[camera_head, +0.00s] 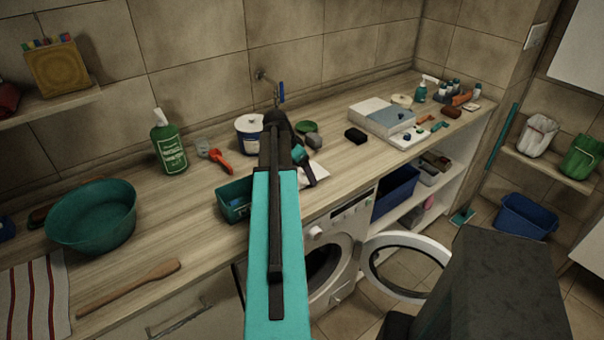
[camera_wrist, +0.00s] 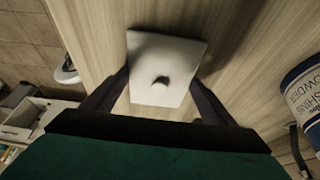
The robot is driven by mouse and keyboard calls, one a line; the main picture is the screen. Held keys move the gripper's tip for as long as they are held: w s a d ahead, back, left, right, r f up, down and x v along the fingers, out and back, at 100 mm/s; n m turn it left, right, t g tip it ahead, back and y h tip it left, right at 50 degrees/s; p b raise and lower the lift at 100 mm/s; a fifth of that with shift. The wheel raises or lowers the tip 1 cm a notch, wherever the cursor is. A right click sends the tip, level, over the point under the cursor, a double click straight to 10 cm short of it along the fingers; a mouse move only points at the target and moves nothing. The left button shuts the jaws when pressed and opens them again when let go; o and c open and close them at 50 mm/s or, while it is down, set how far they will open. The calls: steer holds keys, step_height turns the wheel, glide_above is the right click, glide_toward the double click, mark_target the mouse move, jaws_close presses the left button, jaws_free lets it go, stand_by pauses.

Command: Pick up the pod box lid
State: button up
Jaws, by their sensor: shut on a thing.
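The pod box lid (camera_wrist: 170,58) is a flat white square plate with a small dark mark or notch near its middle. In the wrist view it lies between the two dark fingers of my gripper (camera_wrist: 160,85), which are shut on its sides. In the head view my gripper (camera_head: 304,165) is over the front of the counter, and a pale part of the lid (camera_head: 319,174) shows beside it. The rest of the lid is hidden by my arm. I cannot tell whether the lid is clear of the counter.
A teal box (camera_head: 236,203) stands left of my arm on the counter (camera_head: 205,240). A washing powder tub (camera_head: 248,136) is behind it, showing also in the wrist view (camera_wrist: 305,95). A black block (camera_head: 356,135) lies to the right. The washing machine door (camera_head: 408,266) hangs open below.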

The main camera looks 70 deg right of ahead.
mark_target(303, 176)
steer(key=shift+r+b, duration=0.75)
steer(key=shift+r, duration=0.7)
steer(key=shift+s+a+r, duration=0.15)
steer(key=s+a+r+b, duration=0.1)
steer(key=s+a+b, duration=0.3)
steer(key=s+a, duration=0.5)
steer(key=s, duration=0.3)
steer(key=shift+s+r, duration=0.3)
steer(key=shift+s, duration=0.05)
steer(key=shift+r, duration=0.1)
